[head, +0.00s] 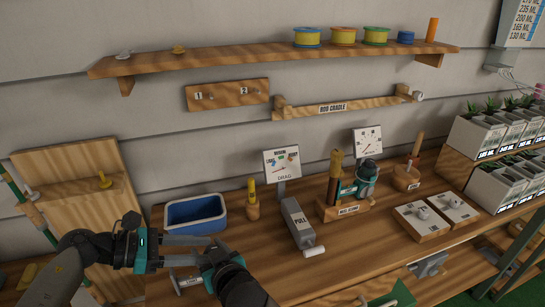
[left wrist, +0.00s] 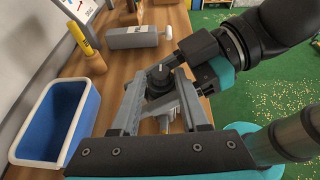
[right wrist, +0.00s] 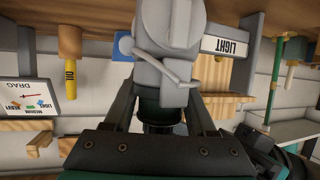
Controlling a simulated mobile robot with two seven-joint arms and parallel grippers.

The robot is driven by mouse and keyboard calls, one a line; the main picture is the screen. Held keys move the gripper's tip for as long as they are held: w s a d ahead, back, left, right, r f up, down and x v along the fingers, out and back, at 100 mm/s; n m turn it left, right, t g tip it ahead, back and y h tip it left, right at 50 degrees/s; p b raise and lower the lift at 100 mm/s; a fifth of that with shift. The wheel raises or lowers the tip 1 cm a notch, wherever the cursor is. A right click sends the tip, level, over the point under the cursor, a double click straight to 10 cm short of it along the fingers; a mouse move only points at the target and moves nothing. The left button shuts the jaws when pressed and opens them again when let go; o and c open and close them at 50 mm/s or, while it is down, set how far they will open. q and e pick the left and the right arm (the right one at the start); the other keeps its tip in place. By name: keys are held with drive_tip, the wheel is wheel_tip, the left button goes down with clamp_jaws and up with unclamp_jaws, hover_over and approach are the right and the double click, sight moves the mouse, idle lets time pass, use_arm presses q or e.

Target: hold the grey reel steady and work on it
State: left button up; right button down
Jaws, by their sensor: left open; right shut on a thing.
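The grey reel (right wrist: 172,45) shows large in the right wrist view, with a light grey crank-like arm and a dark round part below it. My right gripper (right wrist: 160,85) is shut on it. In the head view the reel is mostly hidden behind my grippers. My left gripper (head: 205,249) is open, its fingers pointing right towards my right gripper (head: 212,260). In the left wrist view its fingers (left wrist: 158,82) stand either side of a dark knob and grey parts; I cannot tell whether they touch. A white LIGHT label (right wrist: 228,46) sits beside the reel.
A blue bin (head: 196,213) stands just behind my grippers. A grey PULL box (head: 298,222) with a DRAG dial (head: 282,163) stands to the right. Bench (head: 370,255) is clear in front.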

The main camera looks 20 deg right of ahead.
use_arm(q)
drive_tip(key=shift+w+r+m+g, duration=0.1)
drive_tip(key=shift+w+m+g, duration=0.05)
drive_tip(key=shift+m+g, duration=0.4)
drive_tip(key=v, duration=1.2)
drive_tip(key=w+d+r+m+g+y, duration=0.2)
drive_tip(key=d+r+m+y, duration=0.45)
drive_tip(key=d+y, duration=0.4)
drive_tip(key=s+d+f+n+h, duration=0.1)
drive_tip(key=s+d+n+h, duration=0.15)
drive_tip(key=d+h, duration=0.8)
drive_tip(key=d+r+n+t+h, duration=0.6)
drive_tip(key=r+n, duration=0.2)
drive_tip(key=n, duration=0.3)
drive_tip(key=shift+r+h, duration=0.3)
